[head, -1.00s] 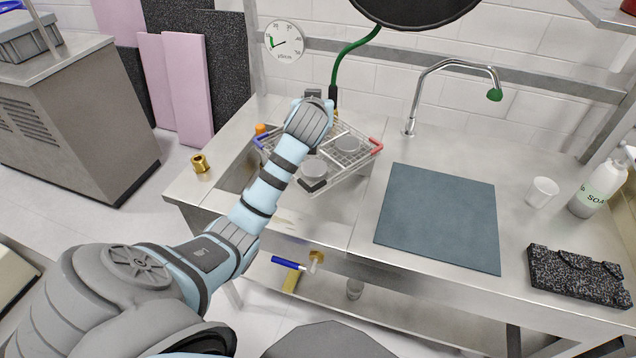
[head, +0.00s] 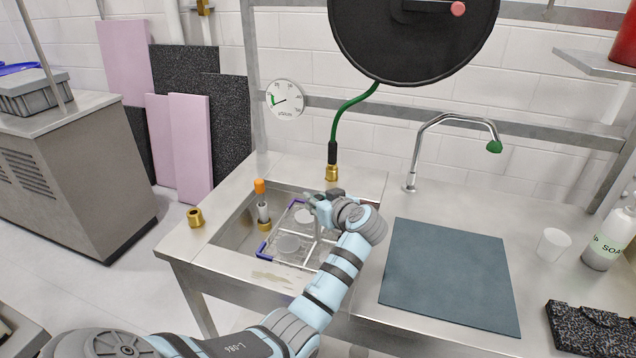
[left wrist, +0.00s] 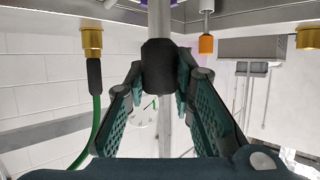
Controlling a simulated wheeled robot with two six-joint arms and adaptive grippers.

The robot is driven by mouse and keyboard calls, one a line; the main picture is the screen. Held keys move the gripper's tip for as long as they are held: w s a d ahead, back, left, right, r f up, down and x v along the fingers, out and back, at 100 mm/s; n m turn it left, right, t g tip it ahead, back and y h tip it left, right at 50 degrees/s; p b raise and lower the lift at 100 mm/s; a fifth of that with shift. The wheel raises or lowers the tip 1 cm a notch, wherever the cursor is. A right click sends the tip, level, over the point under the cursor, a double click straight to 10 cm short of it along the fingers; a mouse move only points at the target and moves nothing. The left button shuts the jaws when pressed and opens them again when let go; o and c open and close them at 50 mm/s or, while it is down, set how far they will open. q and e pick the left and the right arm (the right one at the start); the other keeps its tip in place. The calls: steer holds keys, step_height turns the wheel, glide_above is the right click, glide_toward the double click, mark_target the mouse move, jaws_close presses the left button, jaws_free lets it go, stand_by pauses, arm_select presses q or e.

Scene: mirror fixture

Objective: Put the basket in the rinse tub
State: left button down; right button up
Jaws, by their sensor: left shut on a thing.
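The wire basket (head: 285,262) with blue corner pieces and pale round discs in it is inside the rinse tub (head: 232,236), a steel basin sunk in the bench. It looks roughly level and below the tub's rim; I cannot tell whether it touches the floor. My left gripper (head: 324,204) is above the basket's right part, and my arm hides its right end. In the left wrist view my left gripper (left wrist: 160,78) is shut on the dark grip (left wrist: 159,66) of the basket's upright handle. My right gripper is not in view.
An orange-capped post (head: 262,202) stands in the tub's left part, close to the basket. A brass fitting (head: 195,217) sits on the left rim. Behind are a green hose (head: 345,108) and a tap (head: 413,150). A blue-grey mat (head: 448,275) lies right.

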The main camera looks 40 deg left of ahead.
arm_select(q)
steer(key=b, duration=0.1)
glide_above(318, 239)
steer(key=f, duration=0.6)
steer(key=shift+w+a+f, duration=0.25)
steer(key=c, duration=1.5)
jaws_free()
steer(key=shift+o, duration=0.7)
steer(key=shift+s+d, duration=0.1)
steer(key=p+v, duration=0.1)
steer(key=v, duration=1.1)
steer(key=shift+p, duration=0.3)
